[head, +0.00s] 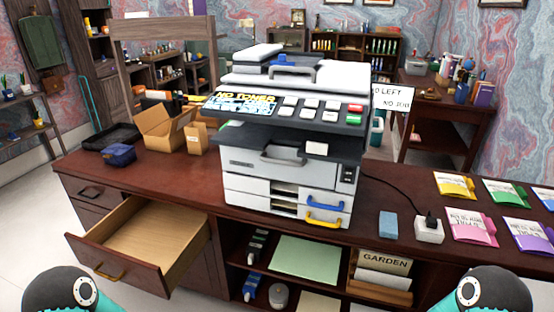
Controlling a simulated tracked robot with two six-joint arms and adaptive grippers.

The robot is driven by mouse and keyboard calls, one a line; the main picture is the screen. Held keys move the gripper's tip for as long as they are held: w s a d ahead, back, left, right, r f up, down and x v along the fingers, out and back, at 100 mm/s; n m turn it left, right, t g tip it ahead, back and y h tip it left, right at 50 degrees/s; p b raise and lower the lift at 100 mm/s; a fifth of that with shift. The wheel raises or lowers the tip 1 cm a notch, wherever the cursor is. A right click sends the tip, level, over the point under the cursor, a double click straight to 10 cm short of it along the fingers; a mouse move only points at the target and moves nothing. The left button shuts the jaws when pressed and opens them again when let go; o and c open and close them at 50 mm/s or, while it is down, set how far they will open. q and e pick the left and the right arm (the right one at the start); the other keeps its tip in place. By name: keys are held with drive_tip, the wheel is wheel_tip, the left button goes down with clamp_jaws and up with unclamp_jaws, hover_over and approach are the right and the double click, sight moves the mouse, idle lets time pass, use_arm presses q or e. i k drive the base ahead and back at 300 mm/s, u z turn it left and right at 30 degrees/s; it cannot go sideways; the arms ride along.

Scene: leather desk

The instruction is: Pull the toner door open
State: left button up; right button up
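The printer (235,185) stands on the desk in the middle of the head view. Its yellow and blue display (240,104) reads "NO TONER". A light grey front panel (250,160) with a grip at its top edge looks like the toner door, and it appears shut. Below it are slots and small fronts with a blue handle (325,206) and a yellow handle (324,222). Rounded dark parts of my two arms show at the bottom left and bottom right corners. Neither gripper's fingers are in view, and nothing of mine touches the printer.
A wooden drawer (150,240) stands open at the front left. An open cardboard box (160,128) is left of the printer. A blue block (388,224), a white power socket (429,230) with a cable and several colored packets (468,226) lie to the right.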

sight(282, 163)
drive_tip(key=u, duration=0.25)
drive_tip(key=i, duration=0.45)
drive_tip(key=z, duration=1.15)
drive_tip(key=k, duration=0.85)
drive_tip(key=u, duration=1.3)
drive_tip(key=i, duration=0.95)
drive_tip(key=u, duration=0.05)
